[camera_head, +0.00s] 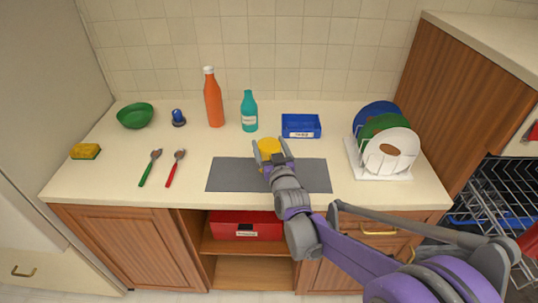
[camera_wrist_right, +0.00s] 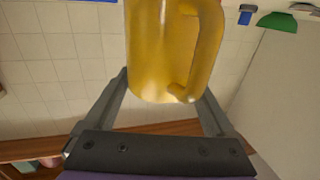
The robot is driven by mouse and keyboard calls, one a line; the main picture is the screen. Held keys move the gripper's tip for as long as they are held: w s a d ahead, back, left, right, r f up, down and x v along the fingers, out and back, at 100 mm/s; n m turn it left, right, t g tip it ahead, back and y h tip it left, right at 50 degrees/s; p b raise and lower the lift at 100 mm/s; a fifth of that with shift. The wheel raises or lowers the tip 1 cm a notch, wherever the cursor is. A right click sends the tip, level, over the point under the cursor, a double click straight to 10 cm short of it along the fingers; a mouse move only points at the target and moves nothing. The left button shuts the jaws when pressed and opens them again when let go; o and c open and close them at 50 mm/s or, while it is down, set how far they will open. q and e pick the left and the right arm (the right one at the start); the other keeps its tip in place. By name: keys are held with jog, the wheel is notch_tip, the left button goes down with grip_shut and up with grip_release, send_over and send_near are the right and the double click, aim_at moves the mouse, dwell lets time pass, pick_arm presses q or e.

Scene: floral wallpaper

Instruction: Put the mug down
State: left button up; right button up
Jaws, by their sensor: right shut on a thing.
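A yellow mug (camera_head: 269,147) is held by my right gripper (camera_head: 275,157) over the far edge of the grey mat (camera_head: 230,174) on the counter. In the right wrist view the mug (camera_wrist_right: 165,55) fills the top middle, between the two fingers, with its handle on the right side. That view appears upside down. I cannot tell whether the mug's base touches the mat or hangs above it. My left gripper does not show.
A blue bin (camera_head: 301,133) stands behind the mat, with a teal bottle (camera_head: 249,112) and an orange bottle (camera_head: 213,98) to its left. A plate rack (camera_head: 375,173) stands right. Two spoons, a sponge (camera_head: 86,151) and a green bowl (camera_head: 135,115) lie left. Both mat ends are bare.

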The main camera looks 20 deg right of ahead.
jog(key=shift+f, duration=1.55)
jog(key=shift+f+b, duration=0.15)
jog(key=shift+b, duration=0.15)
jog(key=o, duration=1.4)
jog(key=shift+c, duration=0.2)
